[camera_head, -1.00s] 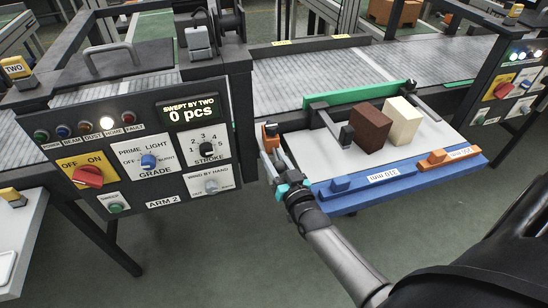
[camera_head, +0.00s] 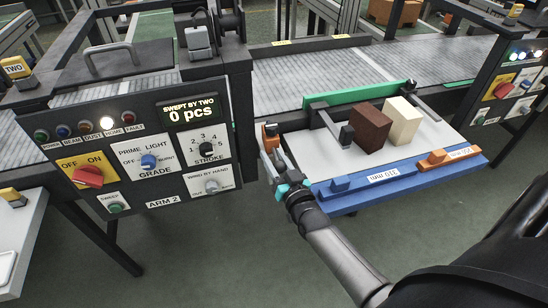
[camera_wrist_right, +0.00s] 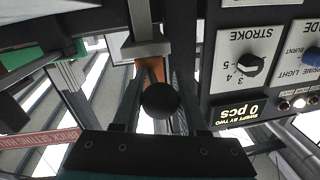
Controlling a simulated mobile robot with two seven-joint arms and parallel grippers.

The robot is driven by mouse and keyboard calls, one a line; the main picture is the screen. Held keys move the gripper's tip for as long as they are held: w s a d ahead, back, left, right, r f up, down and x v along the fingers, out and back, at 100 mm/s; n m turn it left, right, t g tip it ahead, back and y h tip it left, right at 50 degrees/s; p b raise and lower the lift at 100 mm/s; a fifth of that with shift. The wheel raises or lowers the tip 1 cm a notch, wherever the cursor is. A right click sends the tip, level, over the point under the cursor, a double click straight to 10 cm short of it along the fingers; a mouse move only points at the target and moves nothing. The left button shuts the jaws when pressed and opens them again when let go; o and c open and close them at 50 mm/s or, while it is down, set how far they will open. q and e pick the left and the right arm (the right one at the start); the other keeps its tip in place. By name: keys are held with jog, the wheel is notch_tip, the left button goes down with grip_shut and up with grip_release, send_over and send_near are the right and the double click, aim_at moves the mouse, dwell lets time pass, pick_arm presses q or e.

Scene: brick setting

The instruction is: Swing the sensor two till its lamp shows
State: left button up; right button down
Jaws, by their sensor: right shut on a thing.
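The sensor shows as a small orange housing (camera_head: 270,131) on the right side of the ARM 2 panel, beside the conveyor; no TWO label is readable on it. My right gripper (camera_head: 268,160) is just below it, shut on the sensor's dark round knob (camera_wrist_right: 160,100). In the right wrist view the knob sits between my two dark fingers, with orange housing (camera_wrist_right: 150,68) behind it. On the panel (camera_head: 140,190), the lamp over BEAM (camera_head: 62,131) is dark blue and looks unlit. The HOME lamp (camera_head: 106,122) glows white. My left gripper is out of view.
A pale tray (camera_head: 430,148) right of my gripper holds a brown brick (camera_head: 371,129) and a cream brick (camera_head: 403,120). Blue and orange strips edge its front. The display (camera_head: 188,109) reads 0 pcs. The grey conveyor (camera_head: 330,75) runs behind; open floor lies in front.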

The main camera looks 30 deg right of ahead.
jog(key=shift+s+d+n+y, duration=0.15)
jog(key=shift+n+y, duration=0.15)
jog(key=shift+y, duration=0.2)
jog(key=shift+c, duration=2.3)
grip_release()
jog(key=s+a+p, duration=0.1)
jog(key=s, duration=1.4)
jog(key=shift+p, duration=0.35)
